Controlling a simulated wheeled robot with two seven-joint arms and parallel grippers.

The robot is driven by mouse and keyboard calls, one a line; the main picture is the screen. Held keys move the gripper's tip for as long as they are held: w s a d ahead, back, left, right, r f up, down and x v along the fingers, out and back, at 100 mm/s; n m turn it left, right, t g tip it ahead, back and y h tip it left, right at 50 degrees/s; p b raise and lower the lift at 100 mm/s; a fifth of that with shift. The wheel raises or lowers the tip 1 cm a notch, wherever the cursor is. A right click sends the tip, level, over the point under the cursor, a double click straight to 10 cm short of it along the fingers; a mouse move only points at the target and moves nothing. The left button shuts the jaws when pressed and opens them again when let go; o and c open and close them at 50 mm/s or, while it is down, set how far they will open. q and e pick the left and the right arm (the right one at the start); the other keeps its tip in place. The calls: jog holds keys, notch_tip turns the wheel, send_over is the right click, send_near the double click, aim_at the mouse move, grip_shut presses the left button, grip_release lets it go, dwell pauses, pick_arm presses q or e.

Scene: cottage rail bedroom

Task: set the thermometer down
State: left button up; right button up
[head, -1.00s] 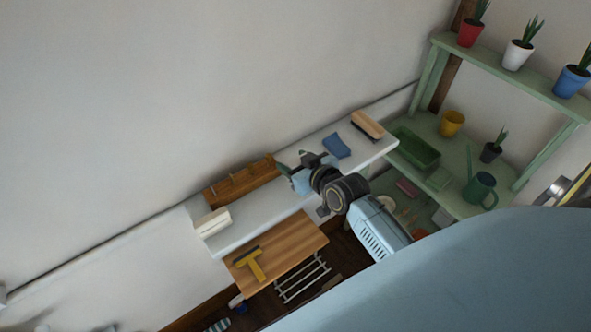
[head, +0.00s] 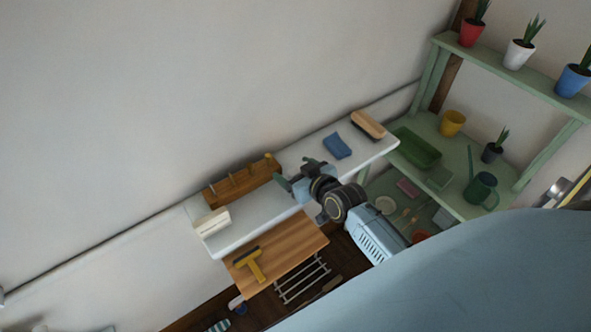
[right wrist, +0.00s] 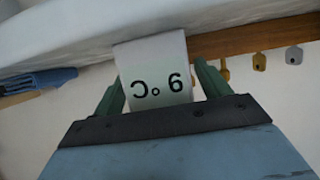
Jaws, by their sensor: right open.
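The thermometer is a small white block marked "9 °C", upside down in the right wrist view (right wrist: 153,62). It touches the white ledge (right wrist: 75,30), which also shows in the head view (head: 245,225). My right gripper (right wrist: 158,88) is open, with one green finger on each side of the thermometer and a gap visible at least on the right. In the head view my right gripper (head: 297,177) is over the middle of the ledge and hides the thermometer. My left gripper is not in view.
A wooden rack (head: 240,180) stands left of the gripper on the ledge, with a white block (head: 212,222) beyond. A blue cloth or sponge (head: 337,146) and a wooden brush (head: 368,125) lie to the right. A wooden board (head: 290,250) with a yellow scraper-like tool is below.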

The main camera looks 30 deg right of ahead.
jog(key=shift+s+r, duration=0.1)
jog(key=shift+r, duration=0.1)
jog(key=p+v, duration=0.1)
jog(key=v, duration=1)
jog(key=shift+s, duration=0.4)
jog(key=s+a+f+g, duration=0.1)
jog(key=s+f+g, duration=0.3)
jog(key=f, duration=0.8)
jog(key=s+f+g, duration=0.2)
jog(key=s+f, duration=0.3)
jog(key=f, duration=0.8)
jog(key=s+a+f+g, duration=0.1)
jog(key=s+f+g, duration=0.1)
jog(key=s+f, duration=0.3)
jog(key=s+f+n+g, duration=0.1)
jog(key=s+f, duration=0.4)
jog(key=s, duration=0.6)
jog(key=s+a+f+g+h, duration=0.1)
jog(key=s+f+g, duration=0.2)
jog(key=s+f, duration=0.2)
jog(key=s, duration=0.3)
jog(key=shift+a+n, duration=0.3)
jog(key=shift+s+f, duration=0.1)
jog(key=shift+f, duration=0.05)
